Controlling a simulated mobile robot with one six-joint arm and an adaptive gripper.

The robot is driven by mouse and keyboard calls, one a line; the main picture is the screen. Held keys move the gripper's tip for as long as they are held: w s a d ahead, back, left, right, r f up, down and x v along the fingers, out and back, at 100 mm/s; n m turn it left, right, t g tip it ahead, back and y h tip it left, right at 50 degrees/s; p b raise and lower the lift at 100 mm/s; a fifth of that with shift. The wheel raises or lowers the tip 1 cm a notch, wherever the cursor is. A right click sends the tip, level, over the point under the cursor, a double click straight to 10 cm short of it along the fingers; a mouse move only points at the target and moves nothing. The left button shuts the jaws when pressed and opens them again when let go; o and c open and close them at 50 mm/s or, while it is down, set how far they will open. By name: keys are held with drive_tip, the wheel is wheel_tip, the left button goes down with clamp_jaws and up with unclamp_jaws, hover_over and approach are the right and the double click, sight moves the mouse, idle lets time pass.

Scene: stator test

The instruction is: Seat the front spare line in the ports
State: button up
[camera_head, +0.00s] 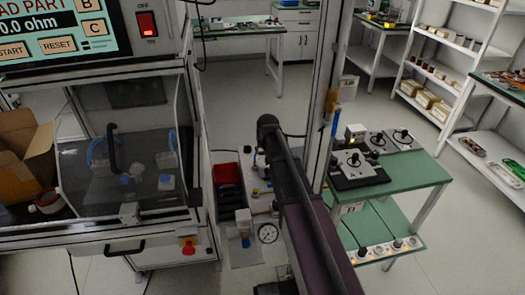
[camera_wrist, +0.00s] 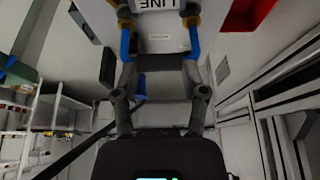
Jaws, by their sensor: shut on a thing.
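The middle of the line is partly hidden. In the head view my arm hides the gripper and the line.
A red bin (camera_head: 228,172) and a pressure gauge (camera_head: 268,233) stand near my arm. A test cabinet with a clear cover (camera_head: 130,150) is at the left. A green-topped cart (camera_head: 415,178) with devices is at the right. Open floor lies beyond.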

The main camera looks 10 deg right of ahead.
drive_tip(key=shift+f+b, duration=0.5)
idle(0.4)
drive_tip(key=o, duration=1.2)
drive_tip(key=s+r+g+p, duration=0.1)
drive_tip(key=s+r+p, duration=0.2)
drive_tip(key=s, duration=0.6)
drive_tip(key=s+r+g+p, duration=0.2)
drive_tip(key=s+p, duration=0.1)
drive_tip(key=s, duration=0.7)
drive_tip(key=s+r+g+p, duration=0.1)
drive_tip(key=s+r+p, duration=0.2)
drive_tip(key=s, duration=0.6)
drive_tip(key=shift+s+a+r+g+p, duration=0.2)
drive_tip(key=shift+s+r+g+p, duration=0.1)
drive_tip(key=shift+p, duration=0.25)
drive_tip(key=shift+w, duration=0.1)
drive_tip(key=shift+c, duration=0.3)
